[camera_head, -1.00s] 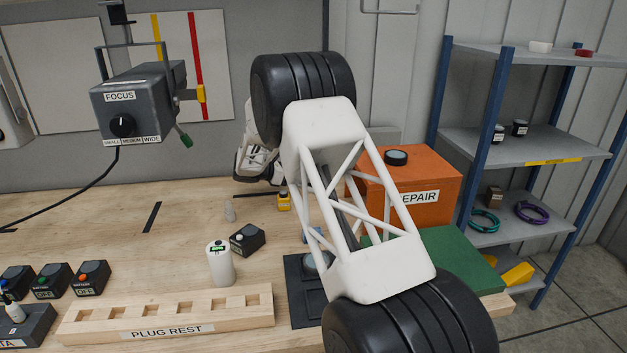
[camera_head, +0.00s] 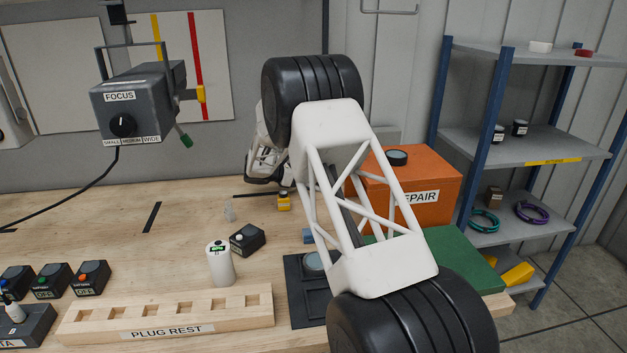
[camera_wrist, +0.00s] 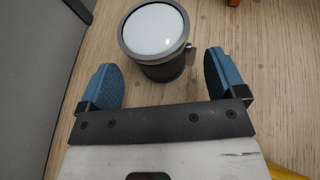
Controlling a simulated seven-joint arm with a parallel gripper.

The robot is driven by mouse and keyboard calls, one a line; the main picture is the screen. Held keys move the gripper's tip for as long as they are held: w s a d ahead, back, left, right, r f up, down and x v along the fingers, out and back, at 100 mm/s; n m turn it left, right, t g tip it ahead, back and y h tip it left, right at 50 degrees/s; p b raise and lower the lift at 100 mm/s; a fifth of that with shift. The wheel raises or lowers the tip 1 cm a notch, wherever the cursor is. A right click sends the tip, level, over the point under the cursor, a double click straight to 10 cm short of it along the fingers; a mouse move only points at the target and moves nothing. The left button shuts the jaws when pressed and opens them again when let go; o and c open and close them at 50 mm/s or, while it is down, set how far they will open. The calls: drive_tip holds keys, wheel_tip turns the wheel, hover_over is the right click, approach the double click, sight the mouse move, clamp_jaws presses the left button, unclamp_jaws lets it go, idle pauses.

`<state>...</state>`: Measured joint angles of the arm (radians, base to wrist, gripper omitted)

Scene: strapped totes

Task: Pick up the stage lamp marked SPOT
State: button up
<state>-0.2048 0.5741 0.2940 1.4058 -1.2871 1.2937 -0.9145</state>
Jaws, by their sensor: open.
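In the wrist view a dark round stage lamp (camera_wrist: 156,42) with a pale white lens stands on the wooden bench, with a small knob on its right side. No SPOT marking can be read on it. My gripper (camera_wrist: 161,62) is open, with one blue padded finger on each side of the lamp's near end and gaps to both. The lamp appears ahead of and partly between the fingertips. In the head view my arm hides this lamp, and my wrist shows only in part behind the arm.
A grey FOCUS lamp (camera_head: 135,103) hangs at the left. An orange REPAIR box (camera_head: 438,180) and a green pad (camera_head: 455,255) are at the right. A wooden PLUG REST (camera_head: 165,315), a white cylinder (camera_head: 220,265) and a yellow item (camera_head: 284,202) are on the bench.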

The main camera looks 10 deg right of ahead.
drive_tip(key=shift+x, duration=2.05)
drive_tip(key=shift+f, duration=0.1)
drive_tip(key=shift+c, duration=0.5)
drive_tip(key=c, duration=1.1)
drive_tip(key=shift+r, duration=0.2)
drive_tip(key=shift+r, duration=1.45)
drive_tip(key=shift+s+r, duration=0.2)
drive_tip(key=shift+s, duration=0.1)
drive_tip(key=s, duration=0.5)
drive_tip(key=s+r, duration=0.1)
drive_tip(key=s, duration=0.9)
drive_tip(key=shift+s+r, duration=0.2)
drive_tip(key=shift+s, duration=0.05)
